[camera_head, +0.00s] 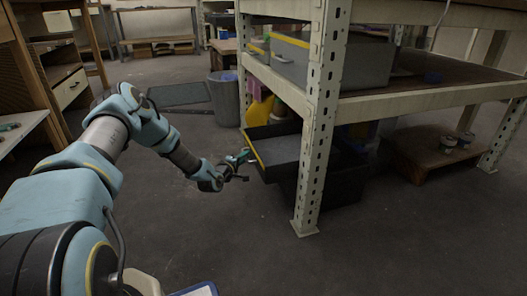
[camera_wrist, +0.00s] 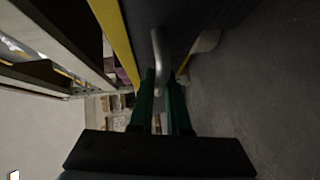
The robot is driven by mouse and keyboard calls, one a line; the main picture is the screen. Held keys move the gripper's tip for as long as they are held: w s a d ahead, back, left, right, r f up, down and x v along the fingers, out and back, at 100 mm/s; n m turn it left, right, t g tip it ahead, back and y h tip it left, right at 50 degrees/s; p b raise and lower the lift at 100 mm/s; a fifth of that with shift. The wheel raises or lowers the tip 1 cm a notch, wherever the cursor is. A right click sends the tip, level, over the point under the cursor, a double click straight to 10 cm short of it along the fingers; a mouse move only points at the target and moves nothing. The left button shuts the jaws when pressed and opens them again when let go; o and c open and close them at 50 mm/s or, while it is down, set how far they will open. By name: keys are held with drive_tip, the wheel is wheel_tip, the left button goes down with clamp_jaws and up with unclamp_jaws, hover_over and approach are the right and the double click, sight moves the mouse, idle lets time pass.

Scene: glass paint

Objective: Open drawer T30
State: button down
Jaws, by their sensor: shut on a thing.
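A dark grey drawer (camera_head: 280,152) with a yellow top edge juts out from under the lower shelf of the metal rack, and its open top shows. No T30 label can be read. Its curved metal handle (camera_wrist: 160,55) shows in the wrist view beside the drawer's dark front and yellow edge (camera_wrist: 117,40). My gripper (camera_head: 245,156) is at the drawer's front. In the wrist view, the green fingers of my gripper (camera_wrist: 160,85) are closed on the handle, one on each side. The finger contact is partly hidden in shadow.
A perforated rack post (camera_head: 318,130) stands just right of the drawer. A grey box (camera_head: 340,65) sits on the shelf above. A grey bin (camera_head: 224,98) and yellow items (camera_head: 260,108) are behind. A wooden platform (camera_head: 425,165) is at the right. The floor before the drawer is clear.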

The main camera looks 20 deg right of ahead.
drive_tip(key=w+a, duration=0.1)
drive_tip(key=a, duration=0.6)
drive_tip(key=shift+a, duration=0.35)
drive_tip(key=c, duration=1.2)
unclamp_jaws()
drive_tip(key=shift+o, duration=0.2)
drive_tip(key=shift+p, duration=0.3)
drive_tip(key=p+v, duration=0.3)
drive_tip(key=v, duration=0.7)
drive_tip(key=shift+s+a, duration=0.25)
drive_tip(key=shift+a, duration=0.05)
